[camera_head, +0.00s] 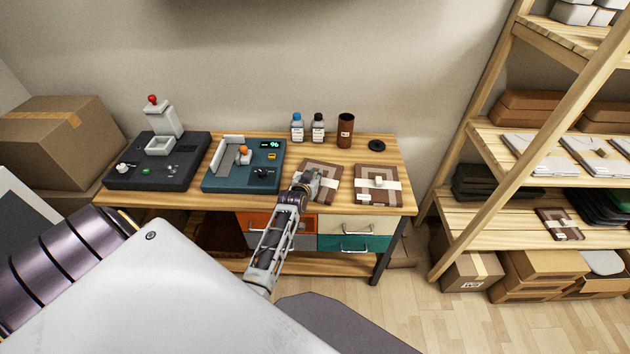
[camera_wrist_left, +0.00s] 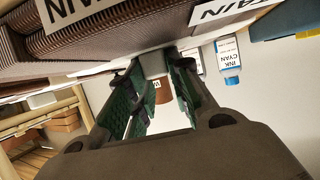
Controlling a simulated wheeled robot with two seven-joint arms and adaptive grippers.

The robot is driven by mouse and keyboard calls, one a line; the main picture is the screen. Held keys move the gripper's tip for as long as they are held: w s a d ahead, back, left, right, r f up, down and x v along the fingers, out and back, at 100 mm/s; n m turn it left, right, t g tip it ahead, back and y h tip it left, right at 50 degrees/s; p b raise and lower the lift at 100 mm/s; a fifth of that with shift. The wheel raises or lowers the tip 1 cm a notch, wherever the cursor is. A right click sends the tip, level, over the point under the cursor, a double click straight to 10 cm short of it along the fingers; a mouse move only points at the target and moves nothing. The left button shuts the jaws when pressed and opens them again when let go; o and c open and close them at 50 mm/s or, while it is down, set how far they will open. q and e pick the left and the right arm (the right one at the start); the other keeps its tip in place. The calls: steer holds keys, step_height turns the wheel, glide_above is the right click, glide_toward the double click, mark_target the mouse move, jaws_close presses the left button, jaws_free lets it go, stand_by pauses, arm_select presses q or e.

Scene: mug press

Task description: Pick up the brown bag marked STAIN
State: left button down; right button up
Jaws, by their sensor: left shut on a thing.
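Two flat brown bags with pale square patterns and white labels are at the right end of the wooden table (camera_head: 220,200). My left gripper (camera_head: 309,183) is over the left bag (camera_head: 325,169) and hides part of it. In the left wrist view its green-padded fingers (camera_wrist_left: 154,75) are shut on a small grey piece at this bag. The other bag (camera_head: 378,198) lies to the right with a pale knob on top. I cannot tell whether the held bag is clear of the table. My right gripper is not in view.
Behind the bags stand two ink bottles (camera_head: 297,127), a brown cup (camera_head: 345,130) and a black disc (camera_head: 377,145). A blue device (camera_head: 235,182) and a dark device (camera_head: 150,178) are to the left. A loaded wooden shelf (camera_head: 490,225) stands at the right.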

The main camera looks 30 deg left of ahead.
mark_target(314, 177)
arm_select(q)
steer(key=shift+r, duration=0.15)
step_height(314, 177, up, 10)
stand_by(0.8)
stand_by(0.4)
steer(key=shift+d, duration=0.15)
